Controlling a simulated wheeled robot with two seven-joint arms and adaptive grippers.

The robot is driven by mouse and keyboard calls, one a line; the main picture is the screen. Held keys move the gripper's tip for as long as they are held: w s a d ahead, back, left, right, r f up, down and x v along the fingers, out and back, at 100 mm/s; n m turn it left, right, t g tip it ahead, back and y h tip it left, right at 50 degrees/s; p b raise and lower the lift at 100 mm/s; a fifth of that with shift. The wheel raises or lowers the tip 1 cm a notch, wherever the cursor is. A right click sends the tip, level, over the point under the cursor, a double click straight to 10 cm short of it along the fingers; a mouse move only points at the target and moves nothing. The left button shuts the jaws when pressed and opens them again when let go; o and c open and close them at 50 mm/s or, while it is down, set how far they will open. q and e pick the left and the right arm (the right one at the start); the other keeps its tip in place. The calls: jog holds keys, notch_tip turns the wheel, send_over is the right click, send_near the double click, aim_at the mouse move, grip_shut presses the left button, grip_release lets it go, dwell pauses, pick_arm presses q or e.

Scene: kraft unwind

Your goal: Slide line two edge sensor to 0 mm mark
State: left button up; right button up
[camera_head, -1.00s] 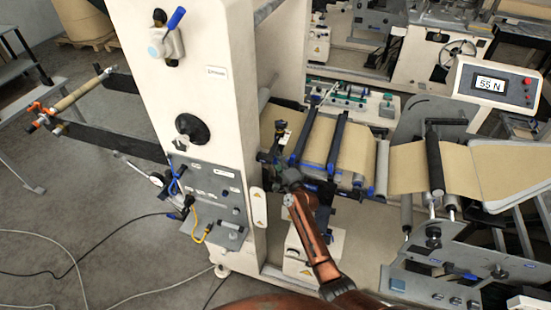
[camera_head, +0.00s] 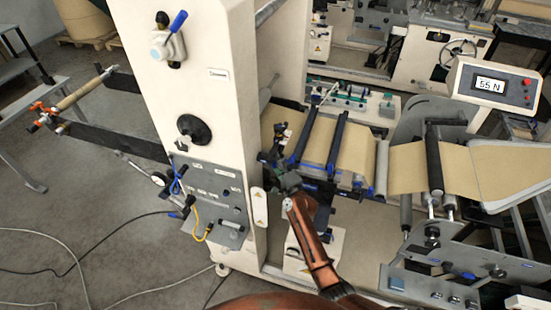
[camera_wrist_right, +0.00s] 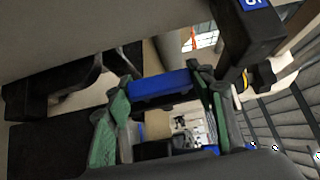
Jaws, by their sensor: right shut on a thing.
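My right arm comes up from the bottom middle in the head view, and its gripper (camera_head: 279,166) is at the near edge of the kraft web, beside the cream machine frame. In the right wrist view the green fingers of my right gripper (camera_wrist_right: 160,82) stand on either side of a blue block (camera_wrist_right: 158,90). This looks like the edge sensor; the gripper is shut on it. The arm hides much of it in the head view. I cannot read a scale or 0 mm mark. My left gripper is not in view.
The kraft web (camera_head: 355,150) runs over rollers to the right. The cream frame (camera_head: 235,120) stands close left of the gripper. A dark block with a blue label (camera_wrist_right: 250,25) is close by in the wrist view. A display (camera_head: 490,86) reads 55 N.

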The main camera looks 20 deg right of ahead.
jog(key=o, duration=1.4)
jog(key=shift+w, duration=0.1)
jog(key=shift+o, duration=0.2)
jog(key=s+d, duration=0.2)
jog(key=s, duration=1)
jog(key=shift+d, duration=0.2)
jog(key=shift+w, duration=0.1)
jog(key=shift+c, duration=0.4)
